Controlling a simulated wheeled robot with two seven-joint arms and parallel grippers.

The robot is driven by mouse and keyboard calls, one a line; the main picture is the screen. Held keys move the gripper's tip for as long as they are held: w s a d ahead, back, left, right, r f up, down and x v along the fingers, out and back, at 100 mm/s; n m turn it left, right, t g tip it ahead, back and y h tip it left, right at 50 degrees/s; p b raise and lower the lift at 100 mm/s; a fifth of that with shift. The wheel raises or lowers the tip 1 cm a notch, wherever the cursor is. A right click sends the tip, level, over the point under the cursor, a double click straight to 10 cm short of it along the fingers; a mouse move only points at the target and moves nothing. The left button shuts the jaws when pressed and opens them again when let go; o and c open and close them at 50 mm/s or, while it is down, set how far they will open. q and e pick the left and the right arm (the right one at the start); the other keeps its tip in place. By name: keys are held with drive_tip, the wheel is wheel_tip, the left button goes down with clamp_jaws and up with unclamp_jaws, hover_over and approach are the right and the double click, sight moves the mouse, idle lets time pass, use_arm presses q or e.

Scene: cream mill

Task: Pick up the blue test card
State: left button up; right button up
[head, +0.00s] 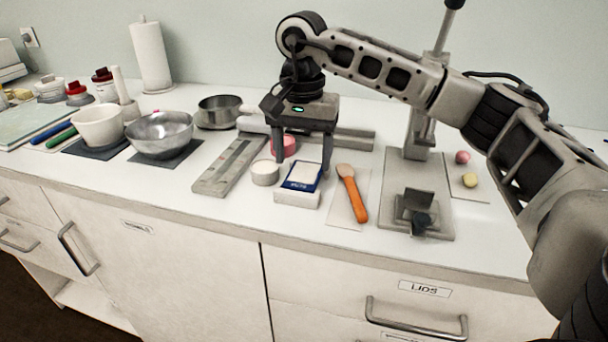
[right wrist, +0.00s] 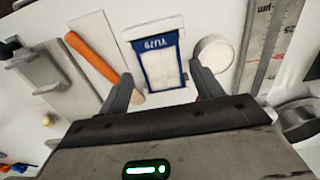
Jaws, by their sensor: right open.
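The blue test card (head: 303,177) is blue with a large white panel and lies on a small white block (head: 297,197) on the counter. In the right wrist view the card (right wrist: 157,57) shows white lettering on its blue edge. My right gripper (head: 302,167) points down over the card, with its fingers apart and nothing between them that I can see held. In the right wrist view its fingertips (right wrist: 158,82) stand on either side of the card's near end. My left gripper is not in view.
A small white round dish (head: 265,173) stands close left of the card. An orange-handled spatula (head: 352,195) lies close right. A grey gauge block (head: 228,168) lies further left, and a grey stand (head: 415,205) stands further right. Bowls (head: 160,135) stand at left.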

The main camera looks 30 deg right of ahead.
sight(302, 177)
drive_tip(key=shift+f, duration=1.5)
drive_tip(key=shift+f, duration=0.25)
drive_tip(key=c, duration=0.7)
